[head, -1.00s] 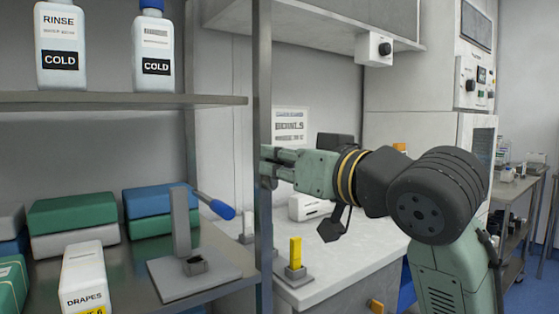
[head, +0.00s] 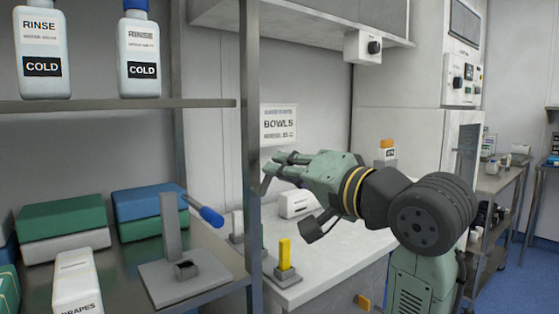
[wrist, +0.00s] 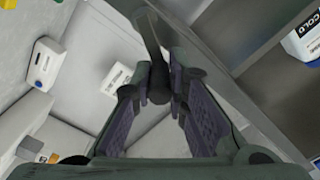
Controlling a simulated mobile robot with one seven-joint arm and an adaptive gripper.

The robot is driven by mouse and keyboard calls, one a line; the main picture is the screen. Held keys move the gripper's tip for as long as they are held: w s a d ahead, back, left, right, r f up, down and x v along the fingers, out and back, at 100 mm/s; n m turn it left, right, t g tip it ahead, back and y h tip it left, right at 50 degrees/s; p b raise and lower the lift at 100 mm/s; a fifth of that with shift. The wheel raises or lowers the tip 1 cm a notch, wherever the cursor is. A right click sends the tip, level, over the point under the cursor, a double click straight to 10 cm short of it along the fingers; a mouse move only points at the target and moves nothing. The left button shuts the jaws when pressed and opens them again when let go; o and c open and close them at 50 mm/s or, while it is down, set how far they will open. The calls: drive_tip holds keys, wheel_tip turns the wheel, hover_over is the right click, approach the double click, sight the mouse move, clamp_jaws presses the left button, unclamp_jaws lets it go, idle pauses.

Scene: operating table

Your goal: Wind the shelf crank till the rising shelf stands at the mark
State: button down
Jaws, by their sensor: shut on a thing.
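My gripper (head: 272,172) is at the right of the steel rack's upright post, above the white counter. In the wrist view its two padded fingers (wrist: 158,88) close around the rounded end of a dark bar, which looks like the crank handle (wrist: 150,38). The bar runs up the picture from between the fingertips. In the head view the held part is too small to make out. I cannot tell which surface is the rising shelf. A yellow upright on a grey base (head: 285,255) stands on the counter; I cannot tell whether it is the mark.
The rack's upright post (head: 249,150) stands close to my fingertips. On the rack are COLD bottles (head: 42,50), stacked boxes (head: 62,215) and a grey stand with a blue-handled lever (head: 206,215). A wall cabinet (head: 300,18) hangs above; a white box (head: 296,203) is on the counter.

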drive_tip(key=shift+w+d+f+m+p, duration=0.25)
drive_tip(key=shift+m+p, duration=0.2)
drive_tip(key=shift+m, duration=0.55)
drive_tip(key=shift+w+d+f+m+p, duration=0.1)
drive_tip(key=shift+d+f+m+p, duration=0.25)
drive_tip(key=shift+m, duration=0.65)
drive_tip(key=shift+w+d+f+m+p, duration=0.25)
drive_tip(key=shift+m+p, duration=0.3)
drive_tip(key=shift+m, duration=0.45)
drive_tip(key=shift+a+f, duration=0.1)
drive_tip(key=shift+f, duration=0.05)
drive_tip(key=c, duration=1.6)
unclamp_jaws()
drive_tip(key=shift+s, duration=0.1)
drive_tip(key=v, duration=1.2)
